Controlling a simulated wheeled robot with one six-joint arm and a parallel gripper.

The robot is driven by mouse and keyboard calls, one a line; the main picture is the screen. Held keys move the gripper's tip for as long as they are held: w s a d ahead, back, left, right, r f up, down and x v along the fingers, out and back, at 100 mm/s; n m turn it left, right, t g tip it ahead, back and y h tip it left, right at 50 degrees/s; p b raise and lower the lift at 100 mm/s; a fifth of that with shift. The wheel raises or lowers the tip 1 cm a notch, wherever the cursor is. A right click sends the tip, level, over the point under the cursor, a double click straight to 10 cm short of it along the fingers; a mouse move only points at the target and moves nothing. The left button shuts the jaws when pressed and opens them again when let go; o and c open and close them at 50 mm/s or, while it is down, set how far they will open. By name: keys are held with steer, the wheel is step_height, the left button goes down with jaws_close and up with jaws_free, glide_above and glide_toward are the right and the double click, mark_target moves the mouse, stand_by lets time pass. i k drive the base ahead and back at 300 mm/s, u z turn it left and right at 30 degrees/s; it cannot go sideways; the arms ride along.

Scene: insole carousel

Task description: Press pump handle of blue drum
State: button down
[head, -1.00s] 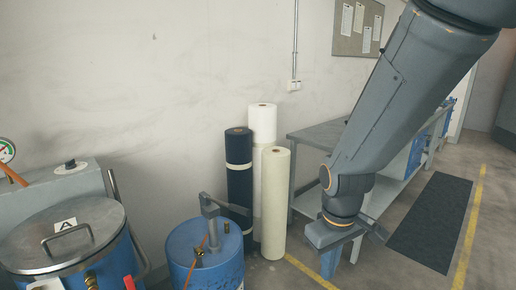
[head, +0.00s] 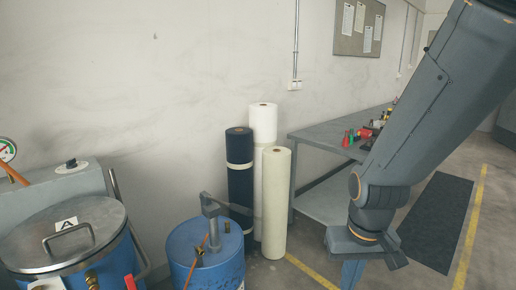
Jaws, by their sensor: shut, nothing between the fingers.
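The blue drum (head: 207,262) stands at the bottom of the picture, left of centre, partly cut off by the lower edge. Its grey pump handle (head: 222,206) rises from the lid and reaches out to the right. An orange hose runs down from the pump. My gripper (head: 352,270) hangs to the right of the drum, well apart from the handle. It is shut and empty; its fingertips show only small and from behind.
A lidded tank (head: 75,240) marked A stands left of the drum. Fabric rolls (head: 275,200) stand close behind the drum's right side. A grey workbench (head: 325,135) with small coloured items runs along the wall. A dark mat (head: 436,222) lies at right.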

mark_target(241, 210)
steer(key=u, duration=1.4)
steer(key=k, duration=0.6)
steer(key=z, duration=0.65)
steer(key=i, duration=1.3)
steer(key=u, duration=0.6)
